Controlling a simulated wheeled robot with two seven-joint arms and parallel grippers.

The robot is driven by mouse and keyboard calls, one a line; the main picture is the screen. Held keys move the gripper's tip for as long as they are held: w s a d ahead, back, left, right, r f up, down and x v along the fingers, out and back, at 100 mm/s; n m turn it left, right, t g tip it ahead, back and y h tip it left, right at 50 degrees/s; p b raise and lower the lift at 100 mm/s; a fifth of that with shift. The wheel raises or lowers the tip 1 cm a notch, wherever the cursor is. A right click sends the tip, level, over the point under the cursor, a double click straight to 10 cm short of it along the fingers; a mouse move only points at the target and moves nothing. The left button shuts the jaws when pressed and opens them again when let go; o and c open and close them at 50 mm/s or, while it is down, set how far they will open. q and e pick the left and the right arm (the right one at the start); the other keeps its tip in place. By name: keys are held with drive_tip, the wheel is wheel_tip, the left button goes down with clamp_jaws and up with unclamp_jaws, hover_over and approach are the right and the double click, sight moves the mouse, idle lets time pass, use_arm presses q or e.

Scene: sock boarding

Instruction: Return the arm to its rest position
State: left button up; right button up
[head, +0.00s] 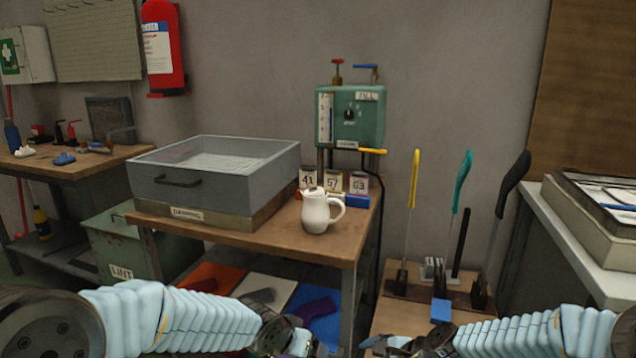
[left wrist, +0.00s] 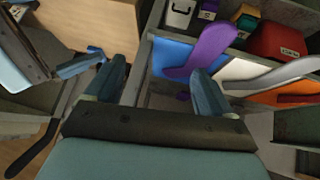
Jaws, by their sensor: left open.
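My left gripper (head: 292,340) is low at the front of the head view, in front of the table's lower shelf. In the left wrist view (left wrist: 155,92) its two fingers are apart with nothing between them. A purple sock (left wrist: 203,50) lies on a blue mat (left wrist: 168,55), just beyond the right finger; I cannot tell if they touch. The blue mat also shows in the head view (head: 322,328). My right gripper (head: 405,345) is at the bottom edge, near the wooden stand, partly cut off; its jaws are not clear.
The table (head: 255,240) holds a grey basin (head: 215,175) and a white jug (head: 318,212). A wooden stand (head: 392,312) with upright handled tools is at right. A white counter (head: 580,240) stands at far right. White (head: 262,293) and orange (head: 212,275) mats lie on the lower shelf.

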use_arm(q)
drive_tip(key=s+a+f+n+g, duration=0.1)
drive_tip(key=s+a+f+g, duration=0.3)
drive_tip(key=f, duration=0.6)
drive_tip(key=s+a+f+n+t, duration=0.1)
drive_tip(key=s+f+n, duration=0.1)
drive_tip(key=s+f, duration=0.7)
drive_tip(key=s+a+f+n+g, duration=0.2)
drive_tip(key=s+f, duration=0.8)
drive_tip(key=shift+a+n, duration=0.15)
drive_tip(key=shift+n, duration=0.15)
use_arm(e)
drive_tip(key=s+a+f+n+g+h, duration=0.1)
drive_tip(key=s+f+n+g, duration=0.3)
drive_tip(key=s+f+n, duration=1)
drive_tip(key=s+f+h, duration=0.1)
drive_tip(key=s+f, duration=0.7)
drive_tip(key=f, duration=0.1)
drive_tip(key=shift+a+h, duration=0.15)
drive_tip(key=shift+h, duration=0.25)
